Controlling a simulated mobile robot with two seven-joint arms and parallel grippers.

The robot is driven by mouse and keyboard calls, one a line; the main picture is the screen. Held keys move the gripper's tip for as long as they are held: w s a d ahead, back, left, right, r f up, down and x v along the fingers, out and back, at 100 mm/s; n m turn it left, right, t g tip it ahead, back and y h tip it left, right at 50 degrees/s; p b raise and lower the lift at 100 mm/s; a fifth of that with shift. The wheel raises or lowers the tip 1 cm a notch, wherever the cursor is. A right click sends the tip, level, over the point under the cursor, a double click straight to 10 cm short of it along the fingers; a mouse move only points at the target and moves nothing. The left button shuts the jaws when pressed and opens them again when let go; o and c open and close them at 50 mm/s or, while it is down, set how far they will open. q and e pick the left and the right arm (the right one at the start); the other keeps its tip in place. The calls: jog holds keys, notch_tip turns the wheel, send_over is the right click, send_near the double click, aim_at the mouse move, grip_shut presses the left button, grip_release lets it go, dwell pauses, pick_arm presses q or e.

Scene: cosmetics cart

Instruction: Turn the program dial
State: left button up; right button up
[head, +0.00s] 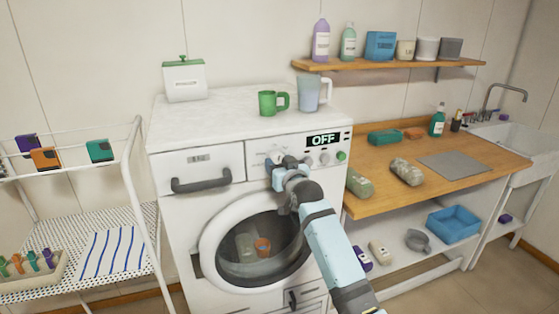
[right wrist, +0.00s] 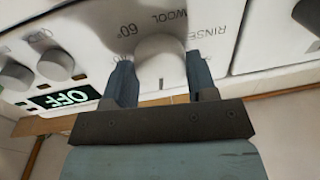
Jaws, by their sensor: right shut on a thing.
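The washing machine (head: 170,240) stands in the middle of the head view. The white program dial (right wrist: 160,58) shows in the right wrist view between my right gripper's two fingers, with the labels 60, WOOL and RINSE around it. My right gripper (right wrist: 157,85) is shut on the dial, one finger on each side. In the head view my right gripper (head: 280,168) is at the control panel and hides much of the dial. The display (head: 323,139) reads OFF. My left gripper is not in view.
Smaller knobs (head: 309,161) and a green button (head: 341,155) sit right of the dial. A drawer handle (head: 202,180) sticks out to the left. A green mug (head: 268,104) and a clear jug (head: 309,94) stand on top. A wooden counter (head: 460,145) is to the right.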

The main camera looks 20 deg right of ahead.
jog(key=m+p, duration=0.2)
jog(key=m, duration=0.1)
jog(key=shift+a+r+m, duration=0.1)
jog(key=shift+r+m, duration=0.05)
jog(key=shift+m, duration=0.15)
jog(key=shift+m+p, duration=0.95)
jog(key=shift+m, duration=0.95)
jog(key=o, duration=0.9)
jog(key=shift+f, duration=0.2)
